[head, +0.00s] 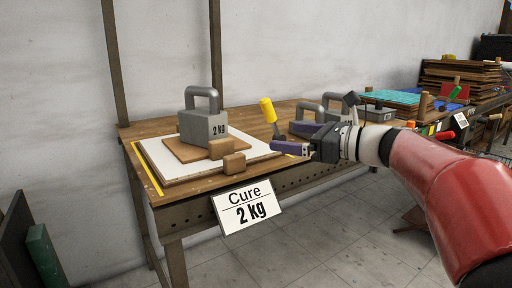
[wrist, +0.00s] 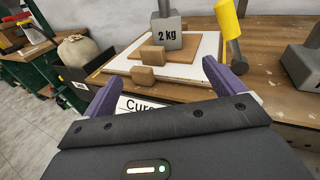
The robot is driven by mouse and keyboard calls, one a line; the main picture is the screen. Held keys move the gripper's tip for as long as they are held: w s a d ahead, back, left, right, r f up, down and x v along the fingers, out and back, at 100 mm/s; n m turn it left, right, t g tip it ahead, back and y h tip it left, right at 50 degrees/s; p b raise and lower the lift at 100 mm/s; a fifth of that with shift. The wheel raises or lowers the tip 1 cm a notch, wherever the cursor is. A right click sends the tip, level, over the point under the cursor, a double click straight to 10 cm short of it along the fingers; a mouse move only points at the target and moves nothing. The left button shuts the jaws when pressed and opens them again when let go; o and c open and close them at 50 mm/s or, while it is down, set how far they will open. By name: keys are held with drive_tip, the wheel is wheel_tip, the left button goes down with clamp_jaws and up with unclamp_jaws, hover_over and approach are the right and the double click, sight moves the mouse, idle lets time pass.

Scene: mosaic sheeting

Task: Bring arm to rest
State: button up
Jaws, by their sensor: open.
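My gripper (head: 290,147) is open and empty, held in the air at the front edge of the wooden bench, right of the white board. In the wrist view, its two purple fingers (wrist: 162,88) are spread wide with nothing between them. My red and white arm (head: 440,190) reaches in from the right. A grey 2 kg weight (head: 203,128) with a handle stands on a brown panel (head: 180,151) on the white board (head: 155,160). Two small wooden blocks (head: 233,164) sit by the panel's front edge.
More grey weights (head: 308,113) stand on the bench's right part. A "Cure 2 kg" sign (head: 246,206) hangs on the bench front. A second bench with stacked sheets (head: 460,75) is at right. The floor in front is open.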

drive_tip(key=s+a+f+n+g+h+p, duration=0.2)
drive_tip(key=s+f+n+g+h, duration=0.2)
drive_tip(key=s+f+n+h, duration=0.7)
drive_tip(key=s+d+f+n+h+p, duration=0.1)
drive_tip(key=s+d+f+n, duration=0.3)
drive_tip(key=s, duration=0.4)
drive_tip(key=s+d+f+n+h+p, duration=0.1)
drive_tip(key=s+d+f+n, duration=0.3)
drive_tip(key=s+n, duration=0.4)
drive_tip(key=shift+d+f+n+h, duration=0.3)
drive_tip(key=shift+d+f+h, duration=0.1)
drive_tip(key=shift+f+h, duration=0.4)
